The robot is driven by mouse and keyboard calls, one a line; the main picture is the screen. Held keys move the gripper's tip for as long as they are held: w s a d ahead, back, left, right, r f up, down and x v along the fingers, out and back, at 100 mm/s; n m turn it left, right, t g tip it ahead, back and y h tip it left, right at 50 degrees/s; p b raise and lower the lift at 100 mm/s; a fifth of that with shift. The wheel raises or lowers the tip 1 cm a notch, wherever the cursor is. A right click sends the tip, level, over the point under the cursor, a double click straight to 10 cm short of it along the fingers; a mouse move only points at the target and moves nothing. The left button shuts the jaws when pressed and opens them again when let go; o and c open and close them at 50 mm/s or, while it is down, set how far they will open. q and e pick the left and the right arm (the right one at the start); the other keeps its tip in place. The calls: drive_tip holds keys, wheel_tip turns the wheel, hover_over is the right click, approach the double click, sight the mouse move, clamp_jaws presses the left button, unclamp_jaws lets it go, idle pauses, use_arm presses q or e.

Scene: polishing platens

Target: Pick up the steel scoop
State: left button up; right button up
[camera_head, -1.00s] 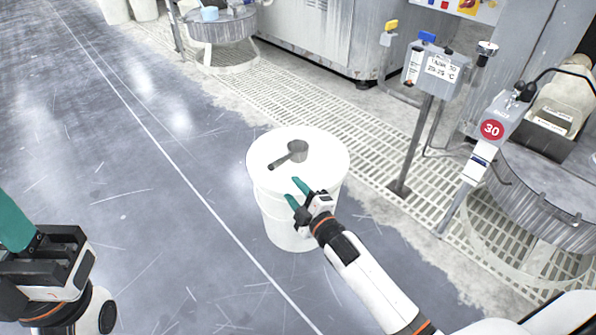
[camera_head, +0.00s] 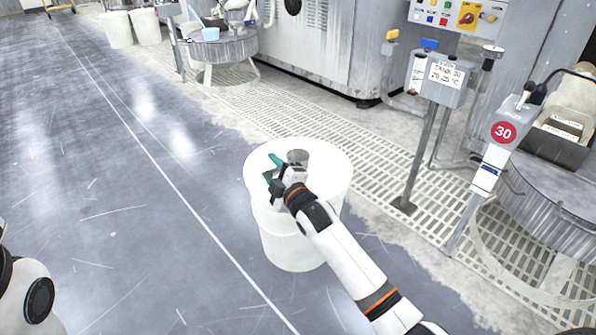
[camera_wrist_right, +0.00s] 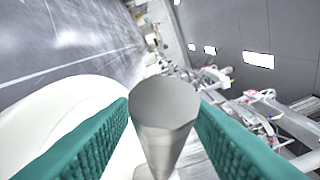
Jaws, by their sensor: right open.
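The grey steel scoop (camera_head: 298,157) rests on the round white lid of a drum in the head view, and my right gripper hides its handle. My right gripper (camera_head: 272,167) is over the lid at the scoop, its teal fingers apart. In the right wrist view the scoop (camera_wrist_right: 165,105) appears between the two open teal fingers. I cannot tell whether either finger touches it. Of my left arm only a white and black part shows at the lower left edge; its gripper is out of view.
The white drum (camera_head: 290,240) stands on the grey floor beside a pale floor grating (camera_head: 370,160). A post with a grey sign box (camera_head: 438,80) and a post marked 30 (camera_head: 503,132) stand to the right. The floor left of the drum is clear.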

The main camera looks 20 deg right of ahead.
drive_tip(key=shift+w, duration=0.3)
drive_tip(key=shift+c, duration=0.3)
clamp_jaws()
drive_tip(key=shift+r, duration=0.1)
